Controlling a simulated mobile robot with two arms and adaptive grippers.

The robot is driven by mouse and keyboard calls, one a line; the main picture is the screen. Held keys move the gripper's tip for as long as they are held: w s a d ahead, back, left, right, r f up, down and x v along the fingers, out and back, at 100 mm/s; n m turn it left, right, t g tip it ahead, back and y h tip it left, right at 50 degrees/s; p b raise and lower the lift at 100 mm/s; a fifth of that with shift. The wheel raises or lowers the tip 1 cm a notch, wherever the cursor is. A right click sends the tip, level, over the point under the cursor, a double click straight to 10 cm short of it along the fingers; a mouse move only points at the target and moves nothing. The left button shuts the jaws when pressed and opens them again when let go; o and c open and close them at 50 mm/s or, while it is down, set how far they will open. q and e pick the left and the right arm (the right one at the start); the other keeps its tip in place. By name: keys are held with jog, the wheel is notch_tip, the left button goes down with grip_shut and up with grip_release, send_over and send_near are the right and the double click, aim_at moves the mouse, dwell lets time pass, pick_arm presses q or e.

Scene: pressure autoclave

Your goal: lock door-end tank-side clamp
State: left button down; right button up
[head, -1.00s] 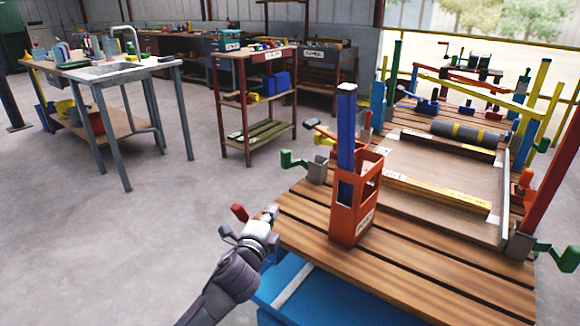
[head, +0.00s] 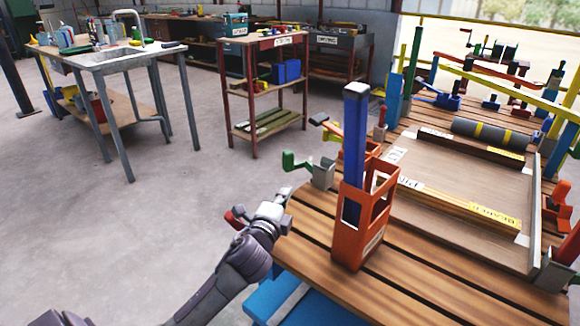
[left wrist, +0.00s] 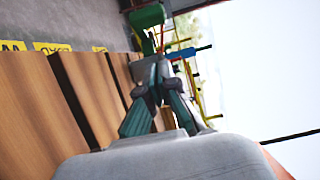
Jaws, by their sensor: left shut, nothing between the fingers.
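A clamp with a green crank handle (head: 294,162) and a grey block (head: 323,174) sits at the left edge of the slatted wooden table (head: 310,225). Its green part also shows at the top of the left wrist view (left wrist: 148,16). A red-handled piece (head: 236,218) shows at the table's near left edge, partly behind my arm. I cannot tell for sure which clamp the task names. My left gripper (head: 284,194) is beside the table edge, below and left of the green-handled clamp and apart from it. Its fingers (left wrist: 160,68) are shut and empty. My right gripper is out of view.
An orange holder (head: 348,243) with a blue post (head: 355,130) stands on the table, right of my gripper. Open floor (head: 150,220) is to the left.

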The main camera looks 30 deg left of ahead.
pick_arm(q)
jog(key=b, duration=0.2)
send_near(293, 160)
jog(key=w, duration=0.1)
jog(key=w+d, duration=0.2)
jog(key=w, duration=0.1)
jog(key=w+a, duration=0.1)
jog(key=a, duration=0.2)
jog(key=shift+w, duration=0.35)
jog(key=shift+w+a+r, duration=0.1)
jog(key=shift+w+a, duration=0.1)
jog(key=shift+a, duration=0.1)
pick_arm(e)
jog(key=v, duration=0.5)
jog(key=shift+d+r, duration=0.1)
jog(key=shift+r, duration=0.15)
pick_arm(q)
jog(key=shift+a, duration=0.15)
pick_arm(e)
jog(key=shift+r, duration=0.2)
